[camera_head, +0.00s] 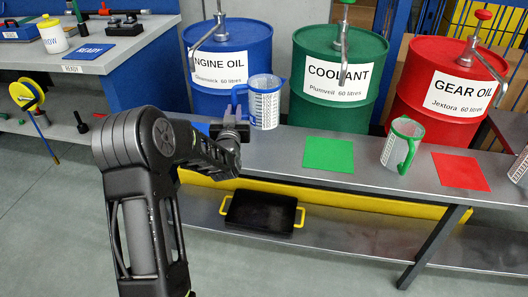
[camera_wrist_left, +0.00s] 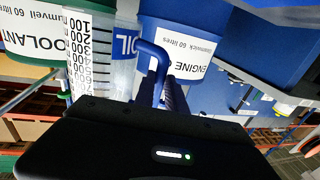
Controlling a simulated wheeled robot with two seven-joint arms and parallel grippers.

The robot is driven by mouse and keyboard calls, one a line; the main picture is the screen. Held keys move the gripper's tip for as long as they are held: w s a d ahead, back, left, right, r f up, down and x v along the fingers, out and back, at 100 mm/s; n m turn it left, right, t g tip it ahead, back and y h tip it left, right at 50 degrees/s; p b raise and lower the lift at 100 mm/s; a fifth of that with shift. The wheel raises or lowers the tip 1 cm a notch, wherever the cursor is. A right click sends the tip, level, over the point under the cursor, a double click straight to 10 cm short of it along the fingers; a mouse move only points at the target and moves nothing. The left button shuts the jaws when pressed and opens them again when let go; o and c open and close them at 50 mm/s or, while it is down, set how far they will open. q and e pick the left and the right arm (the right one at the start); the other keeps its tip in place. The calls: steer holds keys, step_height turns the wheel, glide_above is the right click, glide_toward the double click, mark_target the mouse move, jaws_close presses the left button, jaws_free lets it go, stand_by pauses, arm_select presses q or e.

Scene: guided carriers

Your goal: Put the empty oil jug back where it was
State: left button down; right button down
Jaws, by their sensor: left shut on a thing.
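The blue-rimmed clear measuring jug (camera_head: 265,106) is upright in front of the blue engine oil drum (camera_head: 228,62), towards its right side. No liquid shows in it. My left gripper (camera_head: 236,118) is shut on its blue handle; the wrist view shows the fingers (camera_wrist_left: 168,92) around the handle (camera_wrist_left: 154,58) and the jug's scale (camera_wrist_left: 88,50) to the left. I cannot tell whether the jug's base touches the bench. A blue mat (camera_head: 202,128) lies on the bench, mostly hidden behind my left arm. My right gripper is out of view.
A green mat (camera_head: 328,154) lies bare on the bench. A green-handled jug (camera_head: 391,150) stands to its right, then a red mat (camera_head: 460,171). Another jug (camera_head: 519,166) is cut off at the right edge. A black tray (camera_head: 260,214) sits on the lower shelf. Green (camera_head: 335,65) and red drums (camera_head: 445,82) stand behind.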

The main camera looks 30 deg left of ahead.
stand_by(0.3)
arm_select(q)
step_height(320, 180, down, 6)
stand_by(0.3)
steer(key=shift+f, duration=0.1)
steer(key=shift+f, duration=1.8)
steer(key=shift+f+b, duration=0.15)
steer(key=shift+b, duration=0.2)
steer(key=c, duration=1.8)
jaws_free()
steer(key=shift+f, duration=0.1)
steer(key=shift+c, duration=0.2)
steer(key=o, duration=0.5)
steer(key=shift+c, duration=0.2)
steer(key=shift+r, duration=0.2)
